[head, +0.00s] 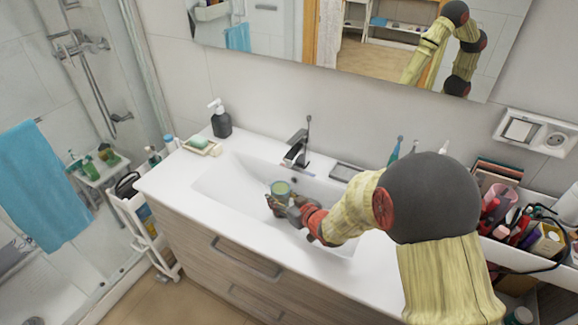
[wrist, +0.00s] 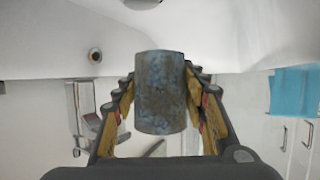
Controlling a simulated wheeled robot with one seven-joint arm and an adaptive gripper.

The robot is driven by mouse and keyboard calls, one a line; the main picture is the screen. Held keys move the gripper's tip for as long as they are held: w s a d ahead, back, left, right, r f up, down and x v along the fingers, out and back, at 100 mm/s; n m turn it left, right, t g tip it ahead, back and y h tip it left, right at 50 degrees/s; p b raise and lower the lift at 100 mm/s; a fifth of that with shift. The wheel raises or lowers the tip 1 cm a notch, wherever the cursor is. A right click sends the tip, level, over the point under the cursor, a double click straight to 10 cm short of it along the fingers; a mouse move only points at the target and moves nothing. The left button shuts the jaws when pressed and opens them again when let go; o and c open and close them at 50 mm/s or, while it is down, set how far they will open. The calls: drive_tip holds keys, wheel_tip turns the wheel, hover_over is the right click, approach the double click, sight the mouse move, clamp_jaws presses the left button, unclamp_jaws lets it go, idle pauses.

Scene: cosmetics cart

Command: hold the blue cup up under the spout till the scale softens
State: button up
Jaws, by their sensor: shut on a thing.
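The blue cup shows in the wrist view (wrist: 160,92) as a mottled blue-grey cylinder between my gripper's fingers (wrist: 162,112). In the head view the cup (head: 279,190) is over the white basin, with its open top facing up and a greenish inside. My gripper (head: 280,205) is shut on its sides. The dark faucet (head: 297,147) stands at the basin's back edge; its spout is behind and above the cup in the picture, apart from it. I cannot tell whether the cup is directly under the spout. No water stream is visible. The cup's inner bottom is hidden.
A dark soap dispenser (head: 221,120) and a soap dish (head: 201,146) stand left of the basin (head: 222,183). A dark tray (head: 346,171) and toothbrushes (head: 394,152) are to the right. A cosmetics-filled cart (head: 512,256) stands at far right. The mirror is above.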

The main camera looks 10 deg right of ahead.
sight(275, 196)
drive_tip(key=shift+s+a+r+p, duration=0.3)
drive_tip(key=shift+s+r+p, duration=0.3)
drive_tip(key=shift+r, duration=0.3)
drive_tip(key=shift+s+a+r+p, duration=0.25)
drive_tip(key=shift+s+r+p, duration=0.3)
drive_tip(key=shift+s+r, duration=0.3)
drive_tip(key=shift+s+a+r+p, duration=0.3)
drive_tip(key=shift+s+r+p, duration=0.25)
drive_tip(key=shift+r, duration=0.45)
drive_tip(key=shift+s+r, duration=0.25)
